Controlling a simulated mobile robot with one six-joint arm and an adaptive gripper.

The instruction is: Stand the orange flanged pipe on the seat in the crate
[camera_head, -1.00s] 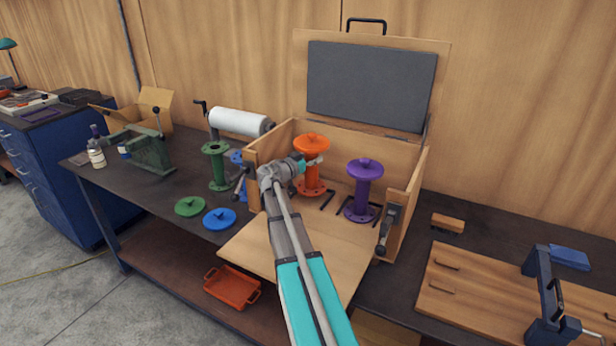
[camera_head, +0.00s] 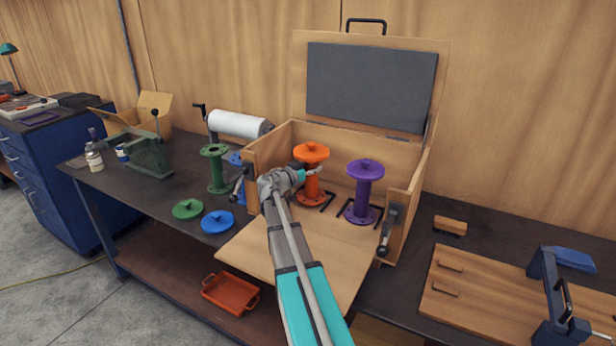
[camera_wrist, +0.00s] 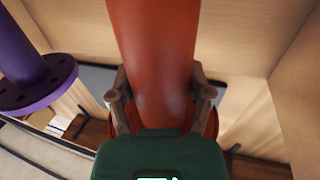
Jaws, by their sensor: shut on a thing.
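The orange flanged pipe (camera_head: 312,183) is upright in the open wooden crate (camera_head: 270,160), left of the purple flanged pipe (camera_head: 363,190). An orange lid-like disc with a knob tops it. My gripper (camera_head: 308,173) is shut on its shaft, below the top flange. In the wrist view the orange shaft (camera_wrist: 153,45) runs between my two fingers (camera_wrist: 160,95), and the dark green gripper body hides part of the lower flange. Black angled brackets (camera_head: 328,201) show on the crate floor beside its base. I cannot tell whether the base touches the seat.
The crate's side walls and raised lid (camera_head: 372,85) stand close around. A green flanged pipe (camera_head: 216,168) and green and blue discs (camera_head: 218,221) are on the bench to the left. The crate's front panel (camera_head: 300,255) lies folded down and clear.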

